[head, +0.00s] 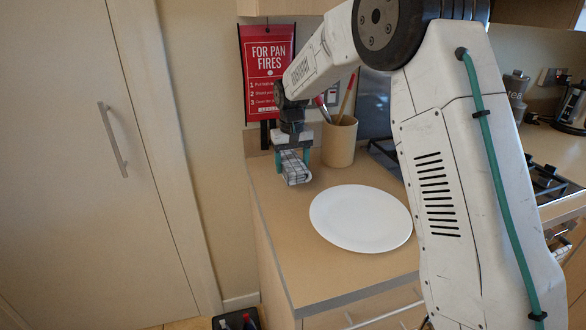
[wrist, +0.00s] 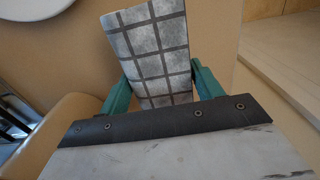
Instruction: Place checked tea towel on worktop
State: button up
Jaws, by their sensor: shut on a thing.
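The checked tea towel (head: 294,168) is a folded grey bundle with dark grid lines. My gripper (head: 293,157) is shut on it near the left end of the worktop (head: 282,215). In the wrist view the towel (wrist: 150,52) sits between the green fingers of my gripper (wrist: 160,85). The towel hangs over the worktop's back left part; I cannot tell whether its lower end touches the surface.
A white plate (head: 361,218) lies on the worktop, right of the towel. A beige utensil pot (head: 339,142) stands close behind right. A red fire blanket pouch (head: 266,72) hangs on the wall. A hob (head: 545,180) is at the far right. Bare worktop lies left of the plate.

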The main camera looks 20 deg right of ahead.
aim_at(291, 154)
jog(key=w, duration=0.3)
jog(key=shift+w+d+f, duration=0.2)
jog(key=shift+w+d, duration=0.1)
jog(key=shift+d, duration=0.05)
jog(key=shift+f, duration=1.7)
jog(key=shift+f, duration=0.1)
jog(key=o, duration=1)
jog(key=shift+c, duration=0.2)
notch_tip(291, 154, up, 12)
jog(key=shift+r, duration=0.1)
